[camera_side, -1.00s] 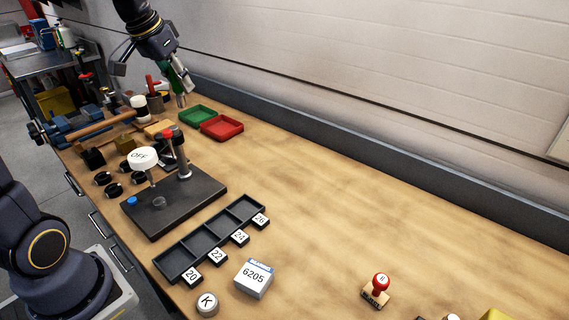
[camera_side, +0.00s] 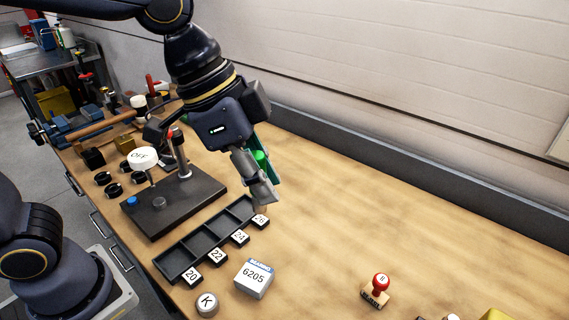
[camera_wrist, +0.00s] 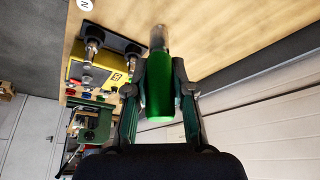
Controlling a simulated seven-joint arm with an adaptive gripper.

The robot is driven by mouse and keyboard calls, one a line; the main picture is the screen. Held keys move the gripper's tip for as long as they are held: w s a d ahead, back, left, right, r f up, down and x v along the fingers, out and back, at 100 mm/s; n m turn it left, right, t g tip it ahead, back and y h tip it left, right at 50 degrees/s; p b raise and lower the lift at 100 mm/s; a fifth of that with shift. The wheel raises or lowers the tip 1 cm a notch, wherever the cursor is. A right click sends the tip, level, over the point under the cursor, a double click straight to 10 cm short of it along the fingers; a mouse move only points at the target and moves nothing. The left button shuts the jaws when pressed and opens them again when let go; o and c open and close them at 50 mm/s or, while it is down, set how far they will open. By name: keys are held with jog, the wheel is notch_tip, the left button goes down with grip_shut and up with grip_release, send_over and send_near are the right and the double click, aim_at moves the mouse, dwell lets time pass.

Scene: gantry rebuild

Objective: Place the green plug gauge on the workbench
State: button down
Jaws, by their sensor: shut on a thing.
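The green plug gauge (camera_wrist: 159,88) is held between the fingers of my gripper (camera_wrist: 159,75) in the wrist view. It has a green handle and a metal end that points away from the palm. In the side view its green handle (camera_side: 260,159) shows partly behind my gripper (camera_side: 262,185). My gripper is shut on it, above the bench near the far end of the black compartment tray. The wooden workbench (camera_side: 340,210) is bare to the right of the gripper. The gauge's tip is largely hidden in the side view.
The black tray (camera_side: 181,262) has number tags 20, 22, 24 and 26 along it. A 6205 box (camera_side: 254,279), a round K piece (camera_side: 207,304) and a red-handled stamp (camera_side: 377,289) stand nearer the front. A black fixture plate (camera_side: 160,213) lies left.

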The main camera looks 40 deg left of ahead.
notch_tip(320, 180, down, 10)
jog(key=w+d+f, duration=0.2)
jog(key=w+f, duration=0.1)
jog(key=w, duration=0.1)
jog(key=w+d+f, duration=0.2)
jog(key=w+f, duration=0.1)
jog(key=w, duration=0.1)
jog(key=w+d+f, duration=0.2)
jog(key=w+f, duration=0.1)
jog(key=w, duration=0.1)
jog(key=shift+w+d+f, duration=0.1)
jog(key=shift+d+f, duration=0.2)
jog(key=shift+f, duration=0.1)
jog(key=shift+w+f, duration=0.1)
jog(key=shift+f, duration=1.55)
jog(key=shift+f, duration=0.1)
jog(key=c, duration=1)
grip_release()
